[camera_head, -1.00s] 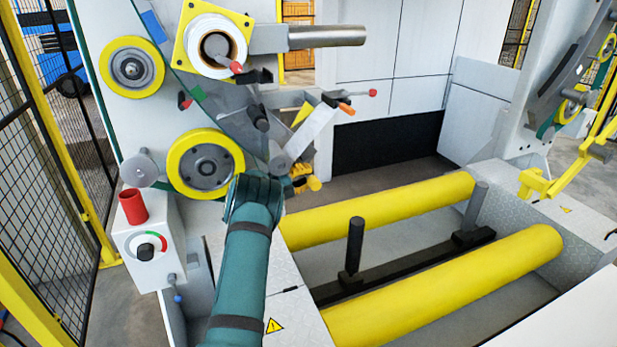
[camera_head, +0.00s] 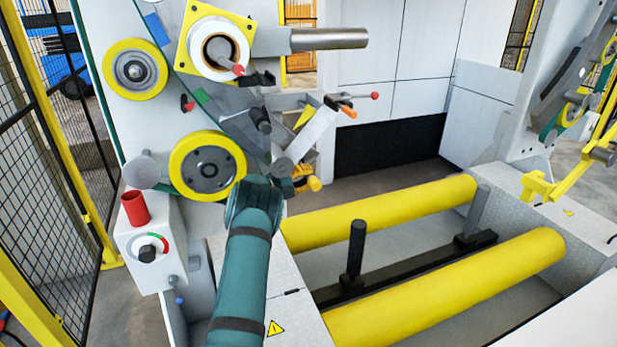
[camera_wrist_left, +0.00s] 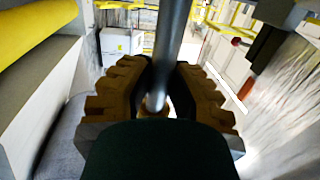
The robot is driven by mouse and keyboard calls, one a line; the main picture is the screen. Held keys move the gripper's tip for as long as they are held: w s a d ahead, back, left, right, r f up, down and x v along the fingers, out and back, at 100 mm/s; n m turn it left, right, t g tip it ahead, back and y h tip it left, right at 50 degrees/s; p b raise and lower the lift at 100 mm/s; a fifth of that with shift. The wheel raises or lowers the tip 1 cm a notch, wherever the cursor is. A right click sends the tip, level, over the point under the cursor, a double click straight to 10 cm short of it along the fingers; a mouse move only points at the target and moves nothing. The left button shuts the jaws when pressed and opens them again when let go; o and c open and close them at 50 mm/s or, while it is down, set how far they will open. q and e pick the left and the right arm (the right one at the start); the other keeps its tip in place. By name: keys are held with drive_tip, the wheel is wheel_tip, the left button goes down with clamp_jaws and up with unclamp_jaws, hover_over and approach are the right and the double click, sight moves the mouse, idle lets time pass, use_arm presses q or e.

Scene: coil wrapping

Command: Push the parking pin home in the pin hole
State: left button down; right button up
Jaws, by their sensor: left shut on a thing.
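My left gripper (camera_head: 303,179) is at the lower edge of the machine's swing arm, just right of the lower yellow wheel, and mostly hidden behind my teal wrist. In the left wrist view its ridged, yellow-brown fingers (camera_wrist_left: 158,88) stand on both sides of a grey metal rod, which I take to be the parking pin (camera_wrist_left: 171,40). The rod runs from the top of the picture down between the fingers, with a small orange-yellow part at its near end. In the head view a yellow knob-like end shows by the fingers. I cannot make out the pin hole or how deep the pin sits.
A grey control box (camera_head: 152,238) with a red cylinder (camera_head: 135,207) stands left of my arm. Two yellow rollers (camera_head: 450,285) lie to the right, with a dark upright post (camera_head: 357,247) between them. A slanted light bar (camera_head: 312,133) is just above the gripper. Mesh fencing is at far left.

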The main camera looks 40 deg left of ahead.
sight(303, 165)
use_arm(q)
drive_tip(key=shift+w+a, duration=0.4)
drive_tip(key=shift+a, duration=0.35)
drive_tip(key=shift+w+a, duration=0.35)
drive_tip(key=shift+a, duration=0.4)
drive_tip(key=shift+w+a, duration=0.4)
drive_tip(key=shift+a, duration=0.35)
idle(0.3)
drive_tip(key=shift+r, duration=0.1)
drive_tip(key=c, duration=0.9)
unclamp_jaws()
drive_tip(key=shift+r, duration=0.1)
